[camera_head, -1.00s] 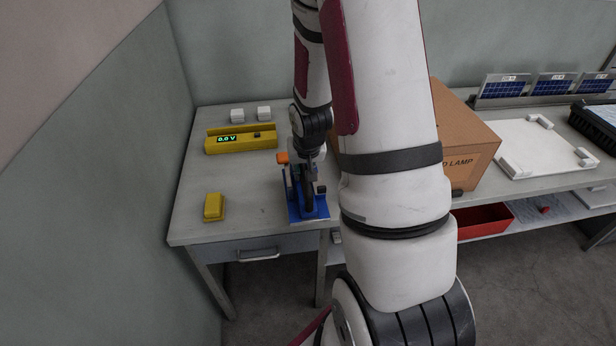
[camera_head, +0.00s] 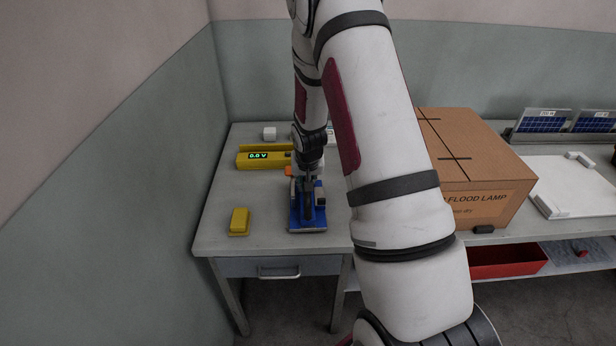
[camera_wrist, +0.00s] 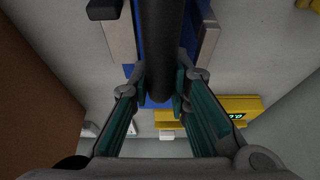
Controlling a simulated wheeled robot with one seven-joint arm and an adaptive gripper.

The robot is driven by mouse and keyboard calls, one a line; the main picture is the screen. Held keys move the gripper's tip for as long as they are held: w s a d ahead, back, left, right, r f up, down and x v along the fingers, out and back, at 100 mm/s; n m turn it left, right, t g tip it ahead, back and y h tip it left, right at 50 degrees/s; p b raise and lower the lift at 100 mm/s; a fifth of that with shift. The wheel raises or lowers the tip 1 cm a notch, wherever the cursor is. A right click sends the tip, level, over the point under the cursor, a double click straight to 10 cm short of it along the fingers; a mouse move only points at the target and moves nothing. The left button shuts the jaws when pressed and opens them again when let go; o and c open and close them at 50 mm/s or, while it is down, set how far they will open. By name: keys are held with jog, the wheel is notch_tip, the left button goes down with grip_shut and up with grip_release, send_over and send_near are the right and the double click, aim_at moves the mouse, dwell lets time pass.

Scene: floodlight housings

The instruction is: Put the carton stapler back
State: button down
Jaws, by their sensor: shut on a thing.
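The carton stapler (camera_head: 308,224) is blue with a flat base plate and a dark upright handle. In the head view it is upright over the front right part of the left table (camera_head: 262,205); I cannot tell whether its base touches the top. My gripper (camera_head: 309,178) is shut on it from above. In the wrist view the dark handle (camera_wrist: 160,45) runs between the two fingers of my gripper (camera_wrist: 161,88), with blue parts behind it. My arm hides the area just right of the stapler.
A yellow block (camera_head: 239,221) lies to the left. A flood lamp carton (camera_head: 478,172) stands right of my arm. A red bin (camera_head: 505,262) sits below it.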

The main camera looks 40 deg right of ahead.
jog(key=shift+w+f, duration=0.1)
jog(key=shift+f, duration=0.3)
jog(key=shift+f, duration=0.1)
jog(key=c, duration=1.5)
grip_release()
jog(key=shift+f, duration=0.1)
